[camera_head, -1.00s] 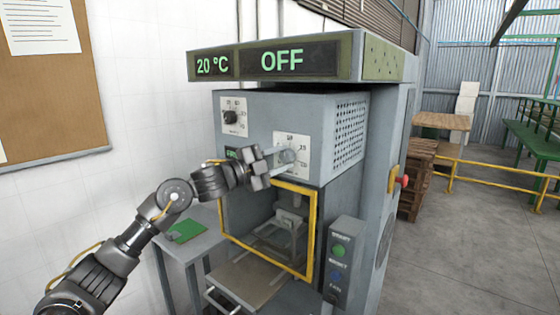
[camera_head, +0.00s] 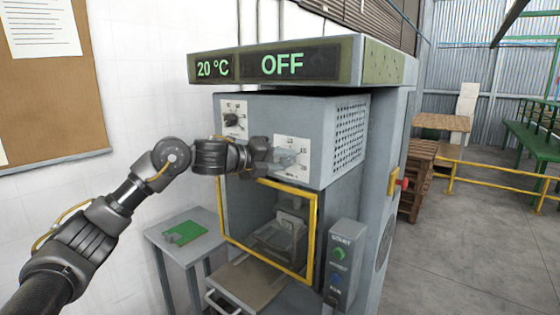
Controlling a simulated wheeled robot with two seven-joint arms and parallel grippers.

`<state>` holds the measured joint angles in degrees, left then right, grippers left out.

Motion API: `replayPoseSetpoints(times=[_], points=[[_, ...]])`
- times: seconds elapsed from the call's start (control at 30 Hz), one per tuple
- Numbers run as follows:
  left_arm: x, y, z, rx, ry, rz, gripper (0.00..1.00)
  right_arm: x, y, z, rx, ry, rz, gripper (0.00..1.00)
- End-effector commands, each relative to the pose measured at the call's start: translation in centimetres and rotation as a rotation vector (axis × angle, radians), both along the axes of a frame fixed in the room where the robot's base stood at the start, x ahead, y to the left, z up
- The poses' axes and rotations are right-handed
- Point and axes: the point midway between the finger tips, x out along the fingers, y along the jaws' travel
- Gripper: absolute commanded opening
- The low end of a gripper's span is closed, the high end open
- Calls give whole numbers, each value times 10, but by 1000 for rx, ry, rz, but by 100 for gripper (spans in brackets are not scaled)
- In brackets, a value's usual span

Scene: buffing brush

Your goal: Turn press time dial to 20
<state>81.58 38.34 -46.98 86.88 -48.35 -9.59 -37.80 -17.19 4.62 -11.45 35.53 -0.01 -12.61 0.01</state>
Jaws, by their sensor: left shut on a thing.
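The grey press machine (camera_head: 228,190) stands in the middle, with two dials on white scale plates on its upper front. The right-hand plate (camera_head: 305,145), with small numbers around it, has my left gripper (camera_head: 285,158) in front of it. That gripper is shut on this plate's dial knob, which its fingers mostly hide. Where the knob's pointer stands cannot be read. The other dial (camera_head: 231,120), with a black knob, sits up and left, apart from the gripper. Both plates' captions are too small to read. My right gripper is not in view.
The display (camera_head: 282,65) reads 20 °C and OFF. A yellow frame (camera_head: 315,235) surrounds the press opening below the dials. A button box (camera_head: 341,265) is at its right, a red knob (camera_head: 405,183) on its side. A side table (camera_head: 170,240) holds a green piece (camera_head: 185,232).

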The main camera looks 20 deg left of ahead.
Motion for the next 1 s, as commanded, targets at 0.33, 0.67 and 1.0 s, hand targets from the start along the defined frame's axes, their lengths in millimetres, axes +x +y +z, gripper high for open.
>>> replayPoseSetpoints(times=[0.33, 0.67, 1.0], points=[[-1, -2, 1, 307, -122, 0, 13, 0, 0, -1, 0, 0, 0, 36], [-1, -3, 1, 592, -234, -1, 13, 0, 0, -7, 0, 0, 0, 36], [-2, -5, 0, 815, -321, -2, 13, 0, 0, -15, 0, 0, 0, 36]])
